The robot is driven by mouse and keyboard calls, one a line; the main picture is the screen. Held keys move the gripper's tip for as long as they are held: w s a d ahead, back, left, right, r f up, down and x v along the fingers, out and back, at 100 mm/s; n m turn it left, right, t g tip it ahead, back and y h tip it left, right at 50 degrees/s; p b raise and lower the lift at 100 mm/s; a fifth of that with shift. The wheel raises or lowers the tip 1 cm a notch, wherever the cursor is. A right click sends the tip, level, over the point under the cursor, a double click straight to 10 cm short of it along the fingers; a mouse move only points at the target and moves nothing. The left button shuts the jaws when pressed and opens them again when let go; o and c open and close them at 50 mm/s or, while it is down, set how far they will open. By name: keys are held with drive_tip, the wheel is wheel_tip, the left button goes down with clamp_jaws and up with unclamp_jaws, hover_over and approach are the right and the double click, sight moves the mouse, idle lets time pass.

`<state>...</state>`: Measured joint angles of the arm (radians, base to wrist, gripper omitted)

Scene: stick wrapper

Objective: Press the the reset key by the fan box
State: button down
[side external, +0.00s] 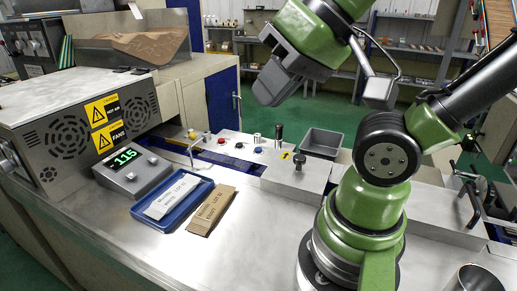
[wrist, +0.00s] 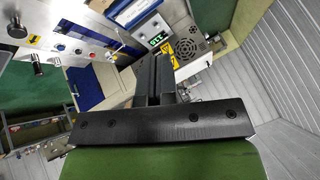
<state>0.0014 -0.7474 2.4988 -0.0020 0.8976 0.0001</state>
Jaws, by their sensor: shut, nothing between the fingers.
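The fan box (side external: 85,125) is a steel housing with round fan grilles and yellow warning labels at the left of the side view; its grille side also shows in the wrist view (wrist: 190,47). Beside it stands a small grey display unit (side external: 133,175) with green digits, seen upside down in the wrist view (wrist: 158,40). Small controls show on its sloped front; which is the reset key is too small to tell. My gripper (side external: 272,88) is shut and empty, raised in the air to the right of the display unit and apart from it.
A blue tray (side external: 165,211) with a white labelled packet and a brown labelled packet (side external: 211,210) lie in front of the display unit. Coloured buttons (side external: 222,141) and a black knob post (side external: 278,135) stand on the bench behind. A grey bin (side external: 322,141) is further right.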

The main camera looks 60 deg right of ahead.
drive_tip(key=w+d+n+h, duration=0.1)
drive_tip(key=w+d+h, duration=0.5)
drive_tip(key=w+d, duration=0.55)
drive_tip(key=n+t+y, duration=0.1)
drive_tip(key=n+t, duration=0.1)
drive_tip(key=n, duration=0.6)
hover_over(258, 149)
wheel_tip(258, 149, down, 19)
drive_tip(key=shift+a+f, duration=0.1)
drive_tip(key=shift+f, duration=4.4)
drive_tip(key=shift+f, duration=0.15)
drive_tip(key=shift+f, duration=0.25)
